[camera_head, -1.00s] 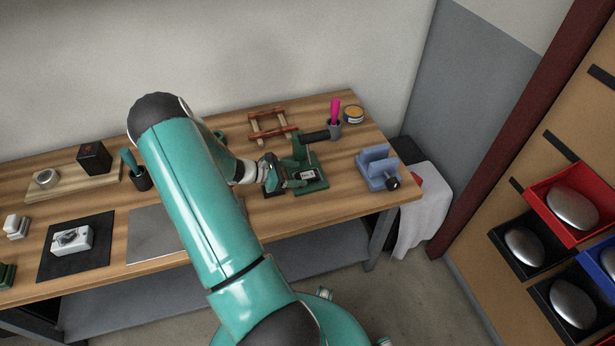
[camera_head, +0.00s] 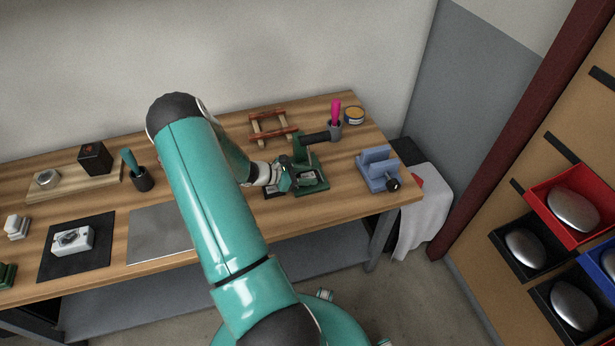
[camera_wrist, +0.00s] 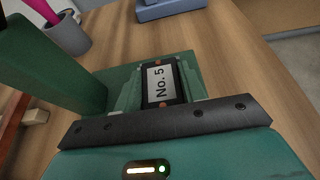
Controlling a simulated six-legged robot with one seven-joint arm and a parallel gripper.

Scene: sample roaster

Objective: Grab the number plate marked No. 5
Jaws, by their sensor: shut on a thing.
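The number plate (camera_wrist: 161,84) is a small light plate in a dark frame with black lettering "No. 5", clear in the wrist view. In the head view it shows as a small pale patch (camera_head: 308,176) on the base of a green hand press (camera_head: 313,187). My gripper (camera_wrist: 163,85) is at the press and is shut on the plate, with a green finger on each side of it. In the head view my gripper (camera_head: 298,181) hides part of the press base. The plate still appears low at the press base; I cannot tell whether it is lifted.
The press's upright and dark handle (camera_head: 315,137) stand close beside my gripper. A grey cup (camera_head: 334,131) with a pink-handled tool, a wooden rack (camera_head: 272,127) and a blue-grey fixture (camera_head: 377,170) are nearby. A grey sheet (camera_head: 160,233) lies bare to the left.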

